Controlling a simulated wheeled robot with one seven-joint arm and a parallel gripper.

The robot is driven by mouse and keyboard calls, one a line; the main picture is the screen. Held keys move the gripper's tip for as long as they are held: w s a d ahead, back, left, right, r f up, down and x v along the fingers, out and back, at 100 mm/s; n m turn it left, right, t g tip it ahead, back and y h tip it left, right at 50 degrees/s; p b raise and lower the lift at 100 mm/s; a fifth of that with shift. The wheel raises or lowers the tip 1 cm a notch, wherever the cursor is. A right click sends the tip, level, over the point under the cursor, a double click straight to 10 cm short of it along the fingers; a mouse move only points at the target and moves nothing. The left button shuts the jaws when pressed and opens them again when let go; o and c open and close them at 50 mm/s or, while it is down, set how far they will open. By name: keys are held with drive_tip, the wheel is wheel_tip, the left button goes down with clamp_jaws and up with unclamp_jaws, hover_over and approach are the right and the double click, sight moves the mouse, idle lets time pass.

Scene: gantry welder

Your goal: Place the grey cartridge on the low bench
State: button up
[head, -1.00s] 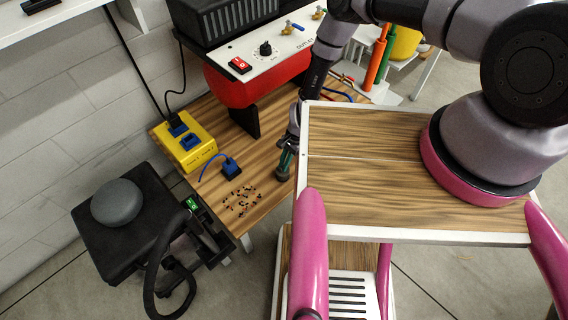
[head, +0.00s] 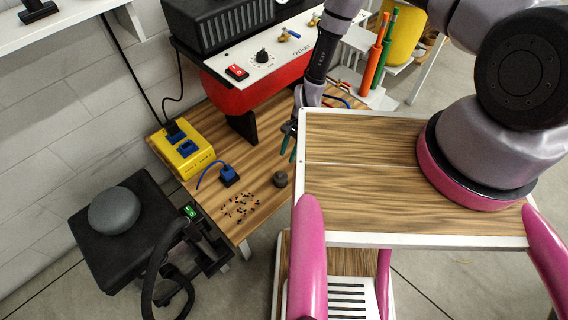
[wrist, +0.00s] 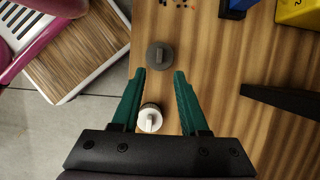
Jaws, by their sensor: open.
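The grey cartridge (head: 280,179) is a short dark cylinder standing on the striped wooden low bench (head: 262,162), near its front edge. In the wrist view the cartridge (wrist: 160,55) shows as a round grey disc with a raised bar on top, just beyond my fingertips and clear of them. My gripper (head: 289,149) is open, with green fingers, above and behind the cartridge in the head view. In the wrist view my gripper (wrist: 158,76) has nothing clasped at its tips. A white-topped round piece (wrist: 150,118) shows between the fingers, nearer the palm; its height is unclear.
On the bench are small scattered bits (head: 241,207), a blue plug block (head: 229,175), a yellow socket box (head: 181,150) and a red machine (head: 240,95) on dark legs. A black stool-like unit (head: 122,235) stands at left. Bare bench lies around the cartridge.

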drive_tip(key=shift+v, duration=1.75)
drive_tip(key=shift+s, duration=0.15)
